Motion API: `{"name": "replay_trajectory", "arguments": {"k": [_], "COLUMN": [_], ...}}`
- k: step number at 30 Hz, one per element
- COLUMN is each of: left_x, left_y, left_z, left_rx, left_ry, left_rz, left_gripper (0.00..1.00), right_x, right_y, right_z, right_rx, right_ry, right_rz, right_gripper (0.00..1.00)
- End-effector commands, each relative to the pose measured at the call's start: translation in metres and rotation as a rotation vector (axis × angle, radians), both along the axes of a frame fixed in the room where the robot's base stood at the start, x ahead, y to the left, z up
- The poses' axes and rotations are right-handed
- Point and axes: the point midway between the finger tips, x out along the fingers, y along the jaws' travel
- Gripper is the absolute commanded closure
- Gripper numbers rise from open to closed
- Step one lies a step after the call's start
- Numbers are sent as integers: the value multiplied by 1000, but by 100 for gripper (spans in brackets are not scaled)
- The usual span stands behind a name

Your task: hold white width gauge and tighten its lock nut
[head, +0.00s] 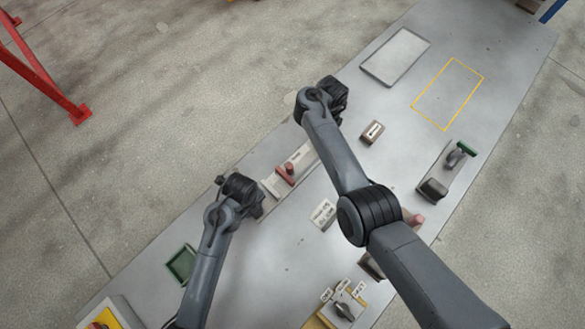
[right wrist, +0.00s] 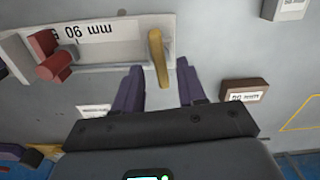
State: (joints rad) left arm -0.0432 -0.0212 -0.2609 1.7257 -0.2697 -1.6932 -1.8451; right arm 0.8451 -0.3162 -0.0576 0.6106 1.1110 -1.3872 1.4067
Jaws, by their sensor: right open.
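The white width gauge (head: 299,160) lies on the grey table, left of centre in the head view. It also shows in the right wrist view (right wrist: 105,52) with its mm scale. A red knob-like part (right wrist: 55,64) stands at its left there, and a gold lever (right wrist: 157,55) at its right end. I cannot tell for sure which is the lock nut. My right gripper (right wrist: 161,68) is open, and the gold lever's near end shows between its fingers; contact is unclear. My left gripper (head: 258,202) is beside the gauge's near end; its fingers are too dark to read.
A brown labelled block (head: 372,132) lies right of my right gripper. A device with a green end (head: 467,149) stands at the right edge. A pale tray (head: 396,57) and a bare yellow outline (head: 447,94) are farther back.

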Motion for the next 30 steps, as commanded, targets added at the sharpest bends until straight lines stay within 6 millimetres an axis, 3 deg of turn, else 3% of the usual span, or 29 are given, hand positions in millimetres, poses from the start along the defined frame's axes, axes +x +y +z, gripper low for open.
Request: {"name": "replay_trajectory", "arguments": {"k": [7, 12, 21, 30], "left_x": [0, 0, 0, 0], "left_y": [0, 0, 0, 0], "left_z": [0, 0, 0, 0], "left_rx": [-1, -1, -1, -1], "left_ry": [-1, -1, -1, -1], "left_rz": [0, 0, 0, 0], "left_gripper": [100, 100, 100, 100], "right_x": [2, 1, 3, 0], "right_y": [0, -2, -3, 0], "right_z": [49, 70, 91, 96], "right_rx": [-1, -5, 0, 0], "right_ry": [-4, -3, -9, -1], "right_rz": [-1, 1, -3, 0], "right_gripper": [60, 60, 60, 60]}}
